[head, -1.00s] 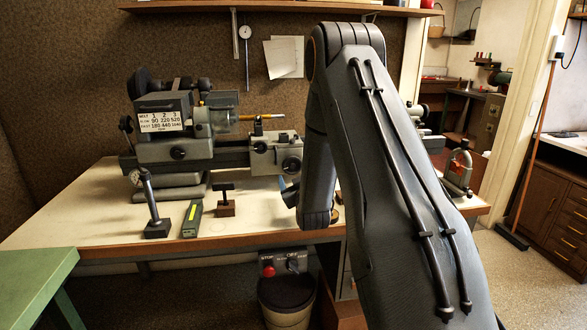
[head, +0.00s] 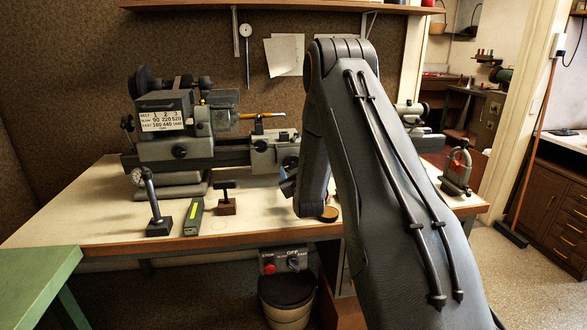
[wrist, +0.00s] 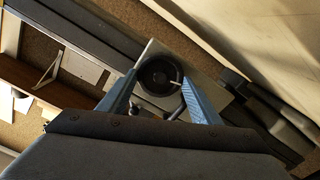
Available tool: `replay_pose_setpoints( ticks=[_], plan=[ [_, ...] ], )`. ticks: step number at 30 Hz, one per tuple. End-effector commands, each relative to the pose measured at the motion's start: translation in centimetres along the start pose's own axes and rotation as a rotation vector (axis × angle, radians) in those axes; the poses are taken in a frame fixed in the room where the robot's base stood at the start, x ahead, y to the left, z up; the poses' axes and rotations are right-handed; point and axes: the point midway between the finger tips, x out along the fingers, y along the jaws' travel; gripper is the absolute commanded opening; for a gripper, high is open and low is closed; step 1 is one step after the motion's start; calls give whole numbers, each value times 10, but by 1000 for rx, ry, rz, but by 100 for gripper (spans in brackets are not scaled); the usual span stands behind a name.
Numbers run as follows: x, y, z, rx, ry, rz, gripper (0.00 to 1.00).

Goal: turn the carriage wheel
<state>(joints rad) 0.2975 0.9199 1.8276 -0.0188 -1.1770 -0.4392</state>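The lathe carriage (head: 262,160) is a grey block on the lathe bed, right of the headstock. The carriage wheel is a dark round handwheel (head: 290,162) on its front, partly hidden by my arm in the head view. In the wrist view the black wheel (wrist: 155,80) with a small pale handle lies between the fingertips. My gripper (wrist: 159,82) is open, its two blue fingers apart on either side of the wheel. I cannot tell whether they touch it. In the head view only a bit of blue finger (head: 288,186) shows beside my arm.
The headstock (head: 170,125) with its speed plate stands at left. On the bench (head: 85,205) are a dial gauge stand (head: 155,205), a green-black box (head: 194,216) and a small T-shaped tool (head: 225,198). A switch box (head: 285,262) hangs below the front edge.

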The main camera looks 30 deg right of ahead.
Motion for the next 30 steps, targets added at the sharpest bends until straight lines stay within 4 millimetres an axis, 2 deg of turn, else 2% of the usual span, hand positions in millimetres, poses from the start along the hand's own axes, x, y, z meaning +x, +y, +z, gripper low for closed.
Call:
replay_pose_setpoints(
  ticks=[7,13,30],
  plan=[
    [0,0,0,28,0,0,36],
    [0,-1,1,124,0,-1,36],
    [0,-8,-2,638,1,-15,36]
  ],
)
